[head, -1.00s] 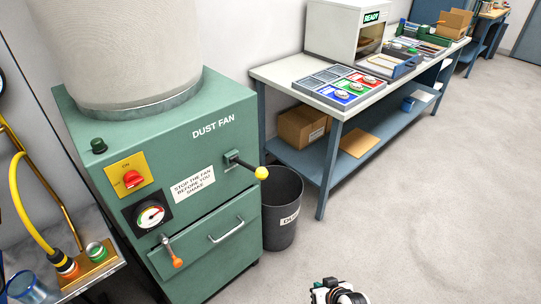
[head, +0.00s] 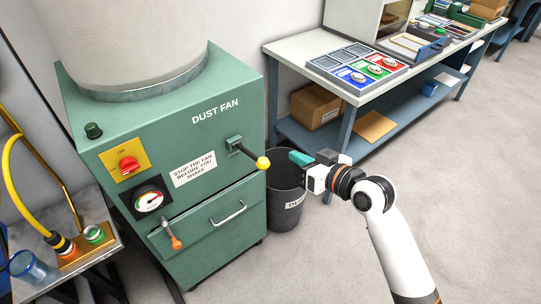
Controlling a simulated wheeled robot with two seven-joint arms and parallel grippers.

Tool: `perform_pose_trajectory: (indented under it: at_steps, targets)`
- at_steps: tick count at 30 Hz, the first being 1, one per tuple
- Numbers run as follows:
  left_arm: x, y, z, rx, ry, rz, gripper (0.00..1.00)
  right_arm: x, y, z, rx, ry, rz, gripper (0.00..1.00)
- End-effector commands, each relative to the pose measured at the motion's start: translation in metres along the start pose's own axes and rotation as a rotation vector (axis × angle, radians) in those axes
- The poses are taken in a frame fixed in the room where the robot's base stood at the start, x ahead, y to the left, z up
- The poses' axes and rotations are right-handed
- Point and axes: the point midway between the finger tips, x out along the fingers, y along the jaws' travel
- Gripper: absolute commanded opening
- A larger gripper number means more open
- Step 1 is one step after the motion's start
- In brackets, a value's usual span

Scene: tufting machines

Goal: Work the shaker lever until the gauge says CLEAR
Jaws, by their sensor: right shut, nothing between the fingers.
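The green dust fan cabinet (head: 215,145) stands at the left centre. The shaker lever (head: 248,153) sticks out of its front at the upper right and ends in a yellow knob (head: 263,163). The round gauge (head: 149,201) is on the lower left of the front; its lettering is too small to read. The red fan switch (head: 129,164) sits on a yellow plate above the gauge. My right gripper (head: 299,158) is shut and empty, a little to the right of the yellow knob and apart from it. My left gripper is out of view.
A dark bin (head: 285,205) stands beside the cabinet, below my right gripper. A workbench (head: 300,50) with coloured trays runs along the wall at the back right. An orange-tipped latch (head: 174,240) and a drawer handle (head: 228,213) project from the cabinet. The floor at right is clear.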

Motion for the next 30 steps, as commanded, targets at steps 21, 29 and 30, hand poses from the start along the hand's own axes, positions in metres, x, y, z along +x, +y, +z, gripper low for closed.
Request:
perform_pose_trajectory:
  at_steps: [21,29,30]
  targets:
    - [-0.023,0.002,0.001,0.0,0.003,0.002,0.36,0.103,0.0,-0.007,0.005,0.006,-0.001,0.0]
    - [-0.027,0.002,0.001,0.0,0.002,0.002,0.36,0.109,-0.001,-0.036,0.003,0.002,-0.001,0.0]
    - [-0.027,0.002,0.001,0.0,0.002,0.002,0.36,0.11,-0.001,-0.037,0.002,0.001,-0.002,0.0]
